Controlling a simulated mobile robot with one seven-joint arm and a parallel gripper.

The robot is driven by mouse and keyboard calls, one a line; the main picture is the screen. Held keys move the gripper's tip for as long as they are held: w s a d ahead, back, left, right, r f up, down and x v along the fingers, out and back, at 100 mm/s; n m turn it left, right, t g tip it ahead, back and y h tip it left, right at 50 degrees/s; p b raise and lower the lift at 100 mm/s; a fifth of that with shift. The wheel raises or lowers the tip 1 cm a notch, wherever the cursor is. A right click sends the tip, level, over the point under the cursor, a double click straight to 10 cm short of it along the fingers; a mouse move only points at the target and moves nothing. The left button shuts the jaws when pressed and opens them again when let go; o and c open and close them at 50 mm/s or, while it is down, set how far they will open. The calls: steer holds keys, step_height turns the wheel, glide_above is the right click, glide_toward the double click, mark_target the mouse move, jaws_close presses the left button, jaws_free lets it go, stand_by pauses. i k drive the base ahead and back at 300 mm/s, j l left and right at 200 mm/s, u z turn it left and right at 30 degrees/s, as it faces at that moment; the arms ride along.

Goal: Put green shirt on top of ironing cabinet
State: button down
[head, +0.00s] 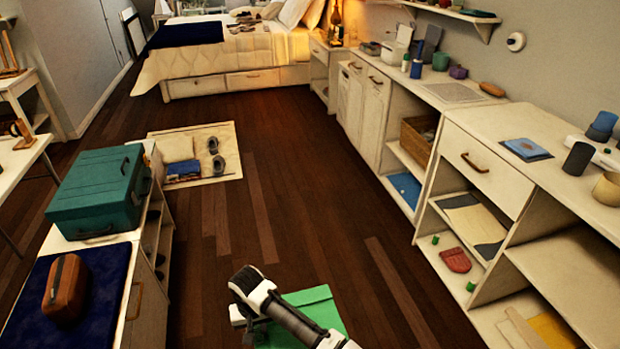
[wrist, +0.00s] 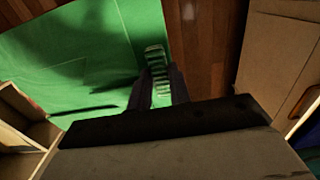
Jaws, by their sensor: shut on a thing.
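The green shirt (head: 318,306) shows at the bottom middle of the head view as a flat, bright green piece, partly hidden behind my arm. In the wrist view the shirt (wrist: 75,60) fills the upper left. My gripper (wrist: 158,92) is shut on the shirt's edge, and a ridge of green cloth shows between the fingers. In the head view my arm hides most of the grip. A low cabinet (head: 131,310) with a dark blue cover stands at the left; it may be the ironing cabinet, but I cannot tell for sure.
A brown rounded object (head: 66,288) lies on the dark blue cover, and a teal case (head: 98,190) stands behind it. Long cream cabinets (head: 490,165) with open shelves line the right. A mat (head: 228,160) with folded cloths and shoes lies on the floor. The wooden floor between is clear.

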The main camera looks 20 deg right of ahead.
mark_target(512, 120)
steer(key=i+j+z, duration=0.15)
steer(key=i+z, duration=0.3)
steer(key=i+j+z, duration=0.3)
steer(key=z, duration=0.15)
steer(key=i+j+z, duration=0.45)
steer(key=k+l, duration=0.05)
steer(key=k, duration=0.05)
